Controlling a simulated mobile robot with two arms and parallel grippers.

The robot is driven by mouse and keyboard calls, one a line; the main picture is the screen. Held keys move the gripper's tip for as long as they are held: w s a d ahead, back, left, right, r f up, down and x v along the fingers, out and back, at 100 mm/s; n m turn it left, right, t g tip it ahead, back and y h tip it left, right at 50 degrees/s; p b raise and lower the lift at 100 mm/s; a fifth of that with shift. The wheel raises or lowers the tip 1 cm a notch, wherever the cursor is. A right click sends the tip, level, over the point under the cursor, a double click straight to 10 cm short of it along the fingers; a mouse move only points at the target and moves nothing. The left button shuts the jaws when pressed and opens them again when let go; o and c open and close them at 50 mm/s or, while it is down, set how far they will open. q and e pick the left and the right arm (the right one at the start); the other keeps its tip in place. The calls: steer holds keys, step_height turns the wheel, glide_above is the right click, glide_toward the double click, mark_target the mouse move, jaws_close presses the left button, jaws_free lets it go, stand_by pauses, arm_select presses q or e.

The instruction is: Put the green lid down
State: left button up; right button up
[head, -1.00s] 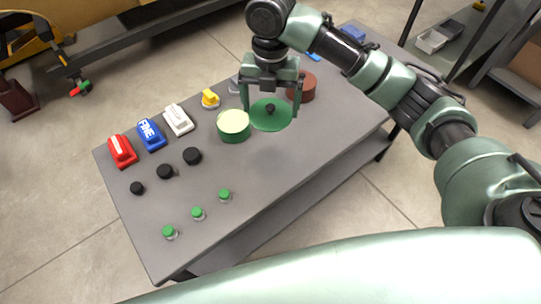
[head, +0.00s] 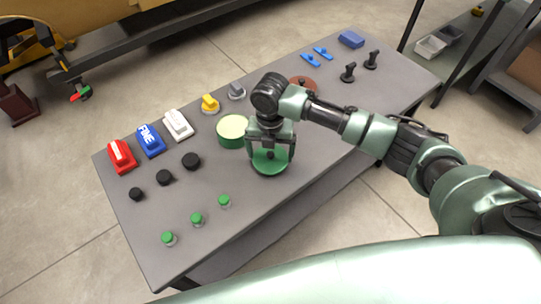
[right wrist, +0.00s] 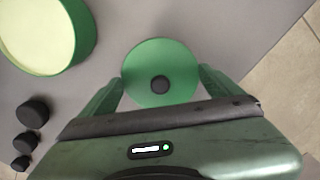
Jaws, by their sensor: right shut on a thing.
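The green lid (head: 266,168) is a round disc with a dark knob in its middle. My right gripper (head: 271,156) is above it, with its two fingers at opposite sides of the rim, shut on it. In the right wrist view the lid (right wrist: 160,56) lies between the fingertips, knob centred. The lid is low over the grey table (head: 245,205), right of and in front of the green round pot (head: 232,138) with a cream top, apart from it. I cannot tell whether it touches the table. My left gripper is not in view.
Red (head: 121,155), blue (head: 150,140) and white (head: 178,125) blocks line the left back edge. Black knobs (head: 164,177) and small green-topped jars (head: 196,219) stand at left and front. A brown lid (head: 304,83) is behind my arm. The front middle and right table is clear.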

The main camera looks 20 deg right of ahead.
mark_target(270, 153)
steer(key=shift+f, duration=1.1)
steer(key=o, duration=1)
steer(key=shift+f, duration=0.1)
step_height(270, 153, up, 12)
steer(key=shift+r, duration=0.1)
